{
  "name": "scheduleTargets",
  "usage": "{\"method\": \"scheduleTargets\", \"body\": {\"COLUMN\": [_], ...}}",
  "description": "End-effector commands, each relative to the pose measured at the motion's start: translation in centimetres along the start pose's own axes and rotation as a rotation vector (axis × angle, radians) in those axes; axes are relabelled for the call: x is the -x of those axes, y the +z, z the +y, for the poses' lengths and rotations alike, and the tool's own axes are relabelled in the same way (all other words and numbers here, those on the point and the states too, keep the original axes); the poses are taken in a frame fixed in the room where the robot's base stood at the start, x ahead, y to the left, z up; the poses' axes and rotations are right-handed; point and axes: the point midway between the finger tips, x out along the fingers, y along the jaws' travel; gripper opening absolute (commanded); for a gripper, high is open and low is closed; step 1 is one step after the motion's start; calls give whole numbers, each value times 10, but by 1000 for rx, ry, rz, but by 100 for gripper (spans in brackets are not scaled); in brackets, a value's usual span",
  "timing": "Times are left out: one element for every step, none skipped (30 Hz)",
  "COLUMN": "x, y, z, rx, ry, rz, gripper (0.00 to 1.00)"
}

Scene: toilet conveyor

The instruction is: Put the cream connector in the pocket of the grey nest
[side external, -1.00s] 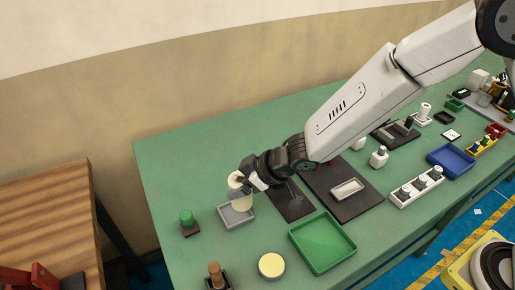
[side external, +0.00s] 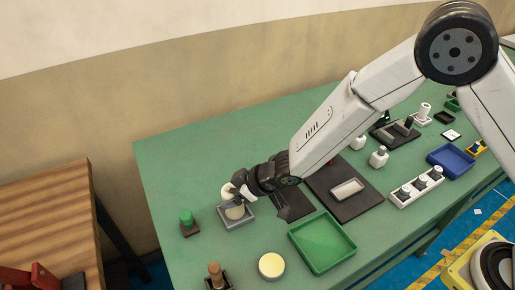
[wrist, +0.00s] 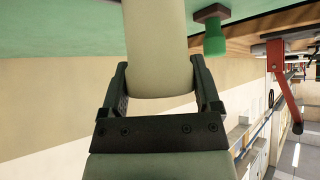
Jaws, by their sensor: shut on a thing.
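The cream connector (side external: 234,211) is held between the fingers of my gripper (side external: 238,196), its lower end down at the grey nest (side external: 223,220). In the wrist view, the connector (wrist: 155,45) is a pale cylinder between both black fingers of my gripper (wrist: 158,88). The nest is a grey square block with raised walls, at the left of the bench. The connector's lower end appears within the nest's walls, but I cannot tell whether it is fully seated. The pocket floor is hidden by the connector and gripper.
A green-topped knob (side external: 186,220) stands left of the nest. A green tray (side external: 322,243), a round cream-topped disc (side external: 271,265) and a brown peg on a dark base (side external: 215,272) lie in front. A dark plate (side external: 292,203) lies right of the nest.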

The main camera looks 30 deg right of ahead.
Motion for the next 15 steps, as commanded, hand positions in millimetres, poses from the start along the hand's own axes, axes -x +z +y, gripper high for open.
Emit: {"method": "scheduleTargets", "body": {"x": [-2,-3,-4,-4,-4,-4,-4,-4,-4,-4,-4,-4,-4,-5,-6], "y": [2,3,3,3,3,3,3,3,3,3,3,4,4,4,5], "z": [0,0,0,0,0,0,0,0,0,0,0,0,0,0,0], "rx": [1,1,0,0,0,0,1,1,1,1,1,0,0,0,0], "ry": [0,1,1,1,1,1,1,1,1,1,1,1,1,1,1], "rz": [0,0,1,1,2,2,2,2,2,2,2,1,1,1,2], "gripper": [15,15,15,15,15,15,15,15,15,15,15,15,15,15,15]}}
